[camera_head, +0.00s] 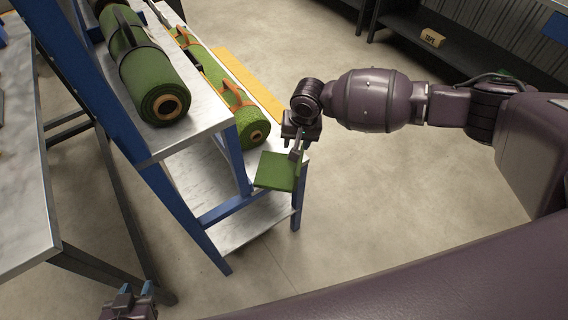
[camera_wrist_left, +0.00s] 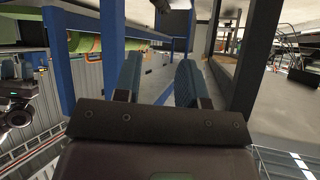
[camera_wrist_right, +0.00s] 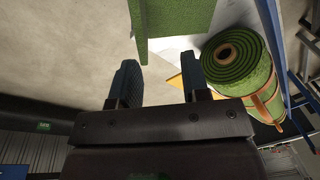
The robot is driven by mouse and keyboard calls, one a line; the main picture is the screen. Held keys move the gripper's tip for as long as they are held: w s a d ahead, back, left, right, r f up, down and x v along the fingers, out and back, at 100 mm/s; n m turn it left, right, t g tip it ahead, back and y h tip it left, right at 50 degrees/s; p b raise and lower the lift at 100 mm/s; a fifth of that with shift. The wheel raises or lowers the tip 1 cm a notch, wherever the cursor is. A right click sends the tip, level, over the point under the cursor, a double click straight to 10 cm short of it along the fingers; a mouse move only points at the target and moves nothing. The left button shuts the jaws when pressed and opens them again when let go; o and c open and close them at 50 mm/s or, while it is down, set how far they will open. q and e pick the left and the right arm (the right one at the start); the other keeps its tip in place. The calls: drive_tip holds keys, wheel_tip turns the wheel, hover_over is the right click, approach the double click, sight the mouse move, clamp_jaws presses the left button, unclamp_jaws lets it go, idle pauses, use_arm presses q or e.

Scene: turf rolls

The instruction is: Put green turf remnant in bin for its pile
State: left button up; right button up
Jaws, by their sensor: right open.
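The green turf remnant (camera_head: 275,171) is a small flat green piece at the near end of the rack's lower level. Part of it hangs or folds down at its right side. My right gripper (camera_head: 298,150) is just above and beside it. In the right wrist view the remnant (camera_wrist_right: 182,16) lies beyond the open, empty fingers (camera_wrist_right: 158,80). I cannot tell if they touch. My left gripper (camera_head: 135,293) is low at the bottom left, with its fingers (camera_wrist_left: 160,80) apart and nothing between them. I cannot make out a bin for the remnant.
A dark green turf roll (camera_head: 150,75) lies on the blue rack's upper shelf. A lighter roll (camera_head: 243,118) with an orange strap lies lower, beside a yellow strip (camera_head: 250,84). A metal table (camera_head: 25,220) stands at left. A tape box (camera_head: 432,37) sits on a back shelf. Middle floor is clear.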

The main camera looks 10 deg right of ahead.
sight(300, 160)
drive_tip(key=shift+d+r+m+g, duration=0.3)
drive_tip(key=shift+d+m, duration=0.1)
drive_tip(key=shift+d, duration=0.1)
drive_tip(key=shift+d+r+m+g, duration=0.2)
drive_tip(key=shift+d+r+m, duration=0.05)
drive_tip(key=shift+d+m, duration=0.2)
drive_tip(key=shift+s+f, duration=0.1)
drive_tip(key=shift+f, duration=0.1)
drive_tip(key=f, duration=0.2)
drive_tip(key=f+b, duration=0.1)
drive_tip(key=f, duration=0.1)
drive_tip(key=shift+a+f, duration=0.2)
drive_tip(key=shift+f, duration=0.6)
drive_tip(key=shift+f+b, duration=0.3)
drive_tip(key=shift+f, duration=0.05)
wheel_tip(300, 160, down, 4)
drive_tip(key=shift+s+r+b, duration=0.1)
drive_tip(key=shift+r+b, duration=0.15)
drive_tip(key=shift+b, duration=0.3)
drive_tip(key=shift+a+f, duration=0.1)
drive_tip(key=shift+f, duration=0.2)
use_arm(q)
drive_tip(key=shift+s+d+f, duration=0.1)
drive_tip(key=shift+d+f, duration=0.05)
drive_tip(key=shift+f, duration=0.45)
drive_tip(key=shift+d+f, duration=0.15)
drive_tip(key=shift+f, duration=0.45)
use_arm(e)
clamp_jaws()
